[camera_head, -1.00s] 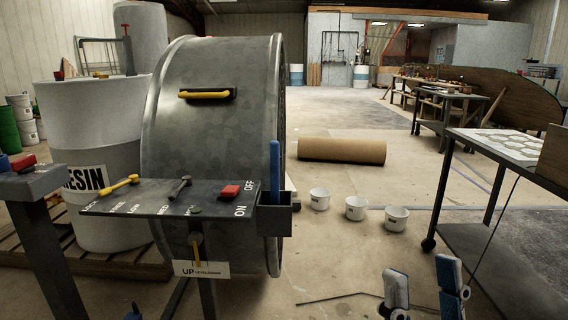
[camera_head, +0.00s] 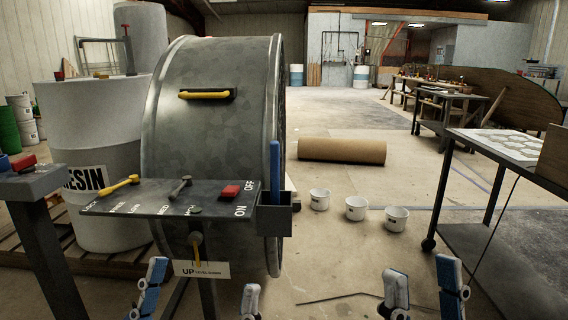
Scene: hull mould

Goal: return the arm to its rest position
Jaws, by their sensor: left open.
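My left gripper (camera_head: 201,290) shows at the bottom edge, left of the middle. Its two blue-and-white fingers stand wide apart with nothing held between them. They are in front of and below the control panel (camera_head: 150,204) of the big grey metal drum (camera_head: 215,120). My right gripper (camera_head: 424,287) is at the bottom right, its two fingers apart with only floor between them. The arms behind both grippers are out of the picture.
The panel carries a yellow lever (camera_head: 120,186), a grey lever (camera_head: 180,187) and a red switch (camera_head: 230,192). Three white buckets (camera_head: 355,208) and a brown roll (camera_head: 342,150) are on the floor. A dark table (camera_head: 500,150) stands at the right. A thin dark rod (camera_head: 335,298) lies near my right gripper.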

